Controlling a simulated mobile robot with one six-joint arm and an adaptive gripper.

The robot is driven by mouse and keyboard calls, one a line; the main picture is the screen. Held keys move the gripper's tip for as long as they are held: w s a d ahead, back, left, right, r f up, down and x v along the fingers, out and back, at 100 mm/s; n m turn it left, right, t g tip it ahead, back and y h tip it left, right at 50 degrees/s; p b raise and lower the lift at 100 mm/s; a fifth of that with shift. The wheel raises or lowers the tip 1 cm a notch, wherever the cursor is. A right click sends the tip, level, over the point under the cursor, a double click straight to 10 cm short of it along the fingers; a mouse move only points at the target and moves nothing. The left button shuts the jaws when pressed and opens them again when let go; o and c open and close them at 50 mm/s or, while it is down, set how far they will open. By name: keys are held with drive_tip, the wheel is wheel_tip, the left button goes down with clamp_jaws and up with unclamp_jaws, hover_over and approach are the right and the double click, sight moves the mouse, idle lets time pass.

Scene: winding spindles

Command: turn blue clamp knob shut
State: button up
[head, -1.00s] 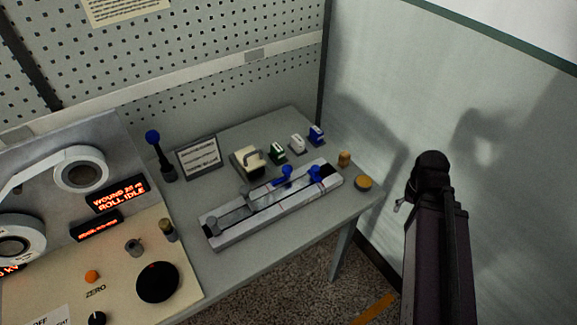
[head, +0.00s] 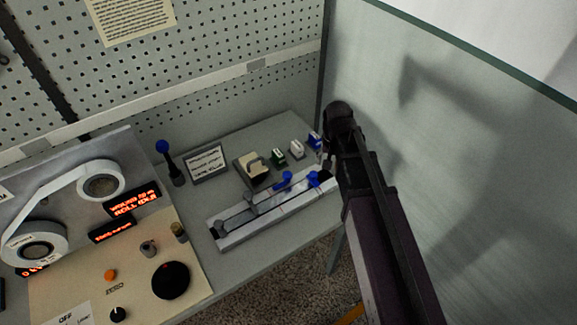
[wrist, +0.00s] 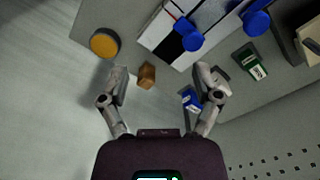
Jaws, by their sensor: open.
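Two blue knobs sit on the long pale fixture (head: 235,238). One blue knob (head: 313,178) is near its right end, and the other blue knob (head: 286,179) is farther left on a short arm. I cannot tell which one is the clamp knob. In the wrist view the end knob (wrist: 190,38) and the second knob (wrist: 256,20) lie beyond my fingertips. My gripper (wrist: 163,82) is open and empty, apart from both knobs. In the head view my gripper (head: 328,164) is by the fixture's right end, its fingers partly hidden by my arm.
A brown block (wrist: 147,75) shows between my fingers, with a yellow disc (wrist: 104,43) to its left. A blue box (wrist: 190,98) lies close to the right finger. Green (head: 278,157) and white (head: 297,149) boxes stand behind the fixture. A wall is at right.

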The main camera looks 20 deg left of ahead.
wheel_tip(320, 180, up, 5)
drive_tip(key=p, duration=0.4)
hover_over(288, 174)
drive_tip(key=shift+a+f, duration=0.15)
drive_tip(key=shift+f, duration=0.05)
drive_tip(key=shift+f+b, duration=0.15)
drive_tip(key=shift+b, duration=0.2)
wheel_tip(288, 174, down, 14)
drive_tip(key=b, duration=1.3)
drive_tip(key=shift+r, duration=0.2)
clamp_jaws()
